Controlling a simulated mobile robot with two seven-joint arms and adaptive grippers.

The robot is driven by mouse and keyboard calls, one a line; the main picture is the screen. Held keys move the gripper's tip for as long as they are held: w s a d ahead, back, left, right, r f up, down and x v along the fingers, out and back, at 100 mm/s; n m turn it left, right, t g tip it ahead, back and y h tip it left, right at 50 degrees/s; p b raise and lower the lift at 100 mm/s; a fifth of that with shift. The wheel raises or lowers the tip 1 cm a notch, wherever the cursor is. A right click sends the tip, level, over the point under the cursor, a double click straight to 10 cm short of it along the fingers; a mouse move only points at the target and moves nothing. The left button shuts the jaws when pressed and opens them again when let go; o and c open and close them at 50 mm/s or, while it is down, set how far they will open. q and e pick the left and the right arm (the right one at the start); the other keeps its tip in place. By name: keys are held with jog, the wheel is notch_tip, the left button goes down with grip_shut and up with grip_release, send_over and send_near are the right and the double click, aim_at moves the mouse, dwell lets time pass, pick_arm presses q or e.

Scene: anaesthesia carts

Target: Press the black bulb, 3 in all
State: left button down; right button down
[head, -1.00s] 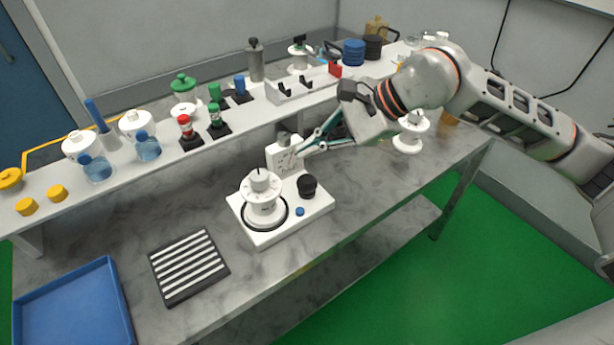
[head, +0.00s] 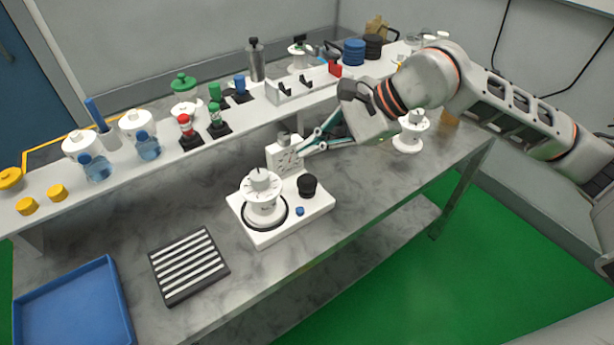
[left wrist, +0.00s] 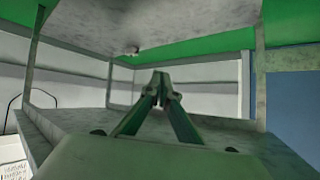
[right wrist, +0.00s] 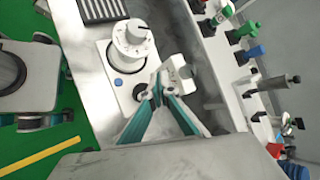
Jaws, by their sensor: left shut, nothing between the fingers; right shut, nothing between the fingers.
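The black bulb (head: 307,186) stands upright on the right part of a white base unit (head: 262,238) on the bench. My right gripper (head: 302,151) is shut and empty. Its tips are above and behind the bulb, in front of the upright white gauge plate (head: 276,155), apart from the bulb. In the right wrist view the bulb (right wrist: 139,93) is partly hidden by a finger of the right gripper (right wrist: 158,88). A white dial canister (head: 263,200) and a small blue button (head: 300,211) are on the same base. My left gripper (left wrist: 160,85) is shut and empty, below a table top.
A raised shelf (head: 165,165) behind holds bottles, coloured knobs and canisters. A striped black-and-white pad (head: 188,266) and a blue tray (head: 75,310) lie to the left. The bench in front of the base is narrow but clear.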

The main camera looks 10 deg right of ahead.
pick_arm(q)
jog(key=shift+f, duration=0.1)
dwell(0.6)
